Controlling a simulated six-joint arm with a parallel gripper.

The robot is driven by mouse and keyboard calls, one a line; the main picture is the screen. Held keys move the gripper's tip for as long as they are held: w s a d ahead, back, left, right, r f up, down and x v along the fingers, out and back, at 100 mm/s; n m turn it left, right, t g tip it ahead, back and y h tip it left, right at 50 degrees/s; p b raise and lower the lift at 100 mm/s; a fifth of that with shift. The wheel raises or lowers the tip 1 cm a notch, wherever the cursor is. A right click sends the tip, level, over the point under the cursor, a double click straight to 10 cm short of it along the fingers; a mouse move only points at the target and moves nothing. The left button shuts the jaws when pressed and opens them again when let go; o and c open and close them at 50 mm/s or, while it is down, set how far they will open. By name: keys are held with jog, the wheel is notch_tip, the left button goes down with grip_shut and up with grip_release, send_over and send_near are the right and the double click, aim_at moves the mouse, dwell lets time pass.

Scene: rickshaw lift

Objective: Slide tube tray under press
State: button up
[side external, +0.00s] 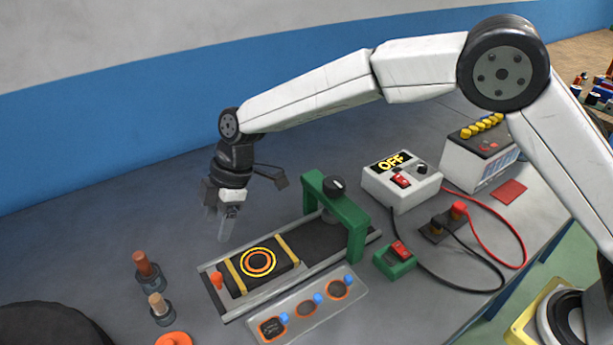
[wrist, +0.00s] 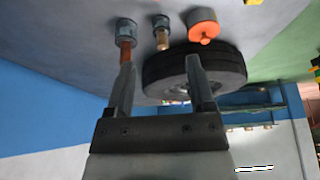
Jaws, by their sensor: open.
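The tube tray (side external: 262,268), a dark block with yellow bands and orange and yellow rings on top, sits on the left part of a grey rail track (side external: 228,310). An orange knob (side external: 217,281) is at its left end. The green press (side external: 340,215), an arch with a black knob on top, straddles the track to the right of the tray. My gripper (side external: 219,224) is open and empty, pointing down above the bench, behind and left of the tray. In the wrist view its two fingers (wrist: 160,65) are apart with nothing between them; tray and press are not seen there.
Two capped posts (side external: 146,272) (side external: 160,306) and an orange-topped pot (side external: 173,339) stand left of the track. A grey panel with round gauges (side external: 305,308) lies in front. A white OFF box (side external: 400,182), green switch (side external: 394,262) and cables are at right. A tyre (wrist: 170,72) lies nearby.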

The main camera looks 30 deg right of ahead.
send_near(216, 275)
jog(key=shift+x, duration=0.75)
jog(key=shift+f, duration=0.1)
jog(key=shift+x, duration=3.8)
jog(key=shift+c, duration=0.2)
grip_shut()
